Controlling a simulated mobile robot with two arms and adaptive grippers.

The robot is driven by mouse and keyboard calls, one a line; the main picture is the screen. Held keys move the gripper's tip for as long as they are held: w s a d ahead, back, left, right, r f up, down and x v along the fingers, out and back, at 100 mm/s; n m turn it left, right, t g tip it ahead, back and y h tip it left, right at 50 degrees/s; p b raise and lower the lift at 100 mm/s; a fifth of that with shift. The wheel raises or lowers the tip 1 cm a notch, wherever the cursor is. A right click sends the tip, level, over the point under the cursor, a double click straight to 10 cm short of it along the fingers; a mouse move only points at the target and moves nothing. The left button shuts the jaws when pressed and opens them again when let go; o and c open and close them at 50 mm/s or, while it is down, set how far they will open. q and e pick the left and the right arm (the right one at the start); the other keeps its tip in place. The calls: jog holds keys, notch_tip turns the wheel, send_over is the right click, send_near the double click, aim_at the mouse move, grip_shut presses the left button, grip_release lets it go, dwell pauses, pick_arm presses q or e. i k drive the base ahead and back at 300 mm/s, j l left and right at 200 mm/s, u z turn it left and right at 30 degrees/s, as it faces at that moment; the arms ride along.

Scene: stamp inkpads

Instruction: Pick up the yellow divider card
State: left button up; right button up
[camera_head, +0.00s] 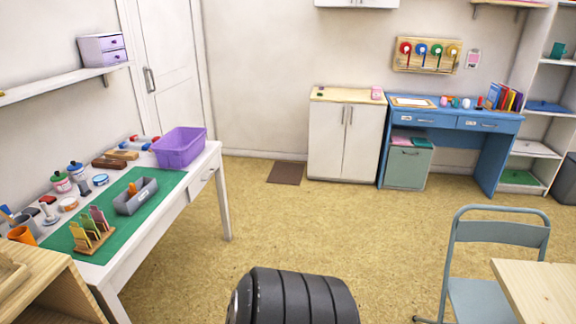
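A small wooden stand (92,249) holds several upright cards on the green mat at the front of the white table on the left. The yellowish card (79,236) is the leftmost in it, beside a green one and a pink one (98,217). The cards are small here, so their exact shape is hard to tell. Neither of my grippers shows in this view.
The white table (134,262) also bears a grey tray (149,198), a purple bin (178,150), jars and stamps. A wooden unit (45,285) stands at its near end. A folding chair (478,290) is at right.

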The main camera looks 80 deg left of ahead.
aim_at(78, 233)
jog(key=u, duration=4.15)
